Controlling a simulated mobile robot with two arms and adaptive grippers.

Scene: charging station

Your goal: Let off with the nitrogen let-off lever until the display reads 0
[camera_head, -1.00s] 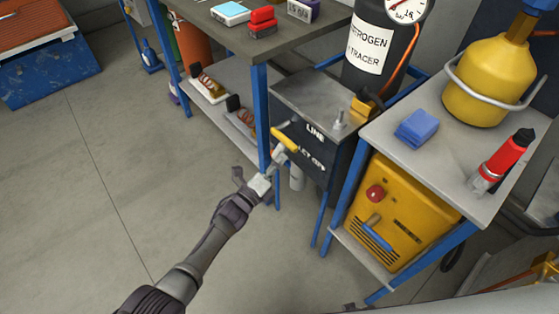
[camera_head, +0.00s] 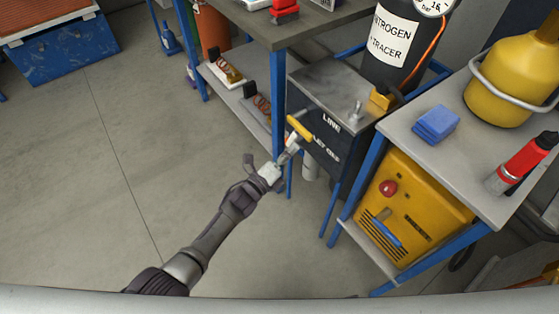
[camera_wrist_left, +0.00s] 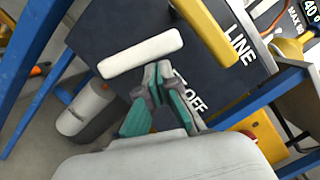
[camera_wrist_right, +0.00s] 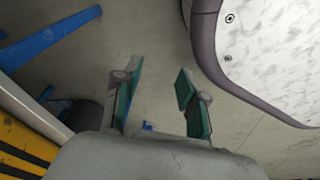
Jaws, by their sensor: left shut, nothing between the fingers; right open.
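A white bar-shaped lever handle (camera_wrist_left: 141,53) is beside the LET OFF lettering in the left wrist view. A yellow lever (camera_wrist_left: 207,30) is beside LINE; it also shows in the head view (camera_head: 299,128). My left gripper (camera_wrist_left: 160,73) is shut and empty, its fingertips right at the lower edge of the white handle; I cannot tell whether they touch. My right gripper (camera_wrist_right: 158,92) is open and empty over the floor.
The black NITROGEN TRACER cylinder (camera_head: 398,50) stands behind the panel. A yellow machine (camera_head: 412,205) sits below the right-hand table (camera_head: 460,165). A blue table leg (camera_head: 278,100) is close left of the panel. The floor (camera_head: 110,190) at left is clear.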

